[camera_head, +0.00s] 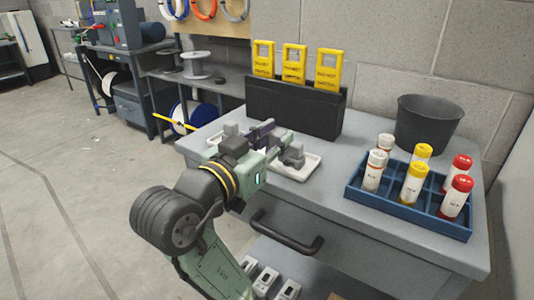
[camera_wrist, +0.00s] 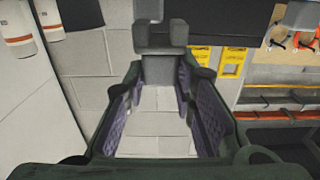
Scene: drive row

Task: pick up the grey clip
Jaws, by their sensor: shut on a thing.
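The grey clip (camera_head: 293,156) is a small stepped grey block at the tips of my gripper (camera_head: 280,142) in the head view. In the wrist view the clip (camera_wrist: 160,65) sits between the far ends of the two purple-padded fingers of my gripper (camera_wrist: 162,80), with its stepped part sticking out beyond them. The gripper is shut on it. It is above or at the white tray (camera_head: 297,172) on the grey bench; the head view does not show clearly whether they touch. My arm and gripper hide part of the tray.
Another small grey piece (camera_head: 231,129) shows behind my gripper. A blue rack (camera_head: 408,204) with several capped tubes stands right, before a dark bin (camera_head: 428,124). A black holder (camera_head: 294,106) with yellow cards (camera_head: 294,64) stands at the back. Free bench top lies between tray and rack.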

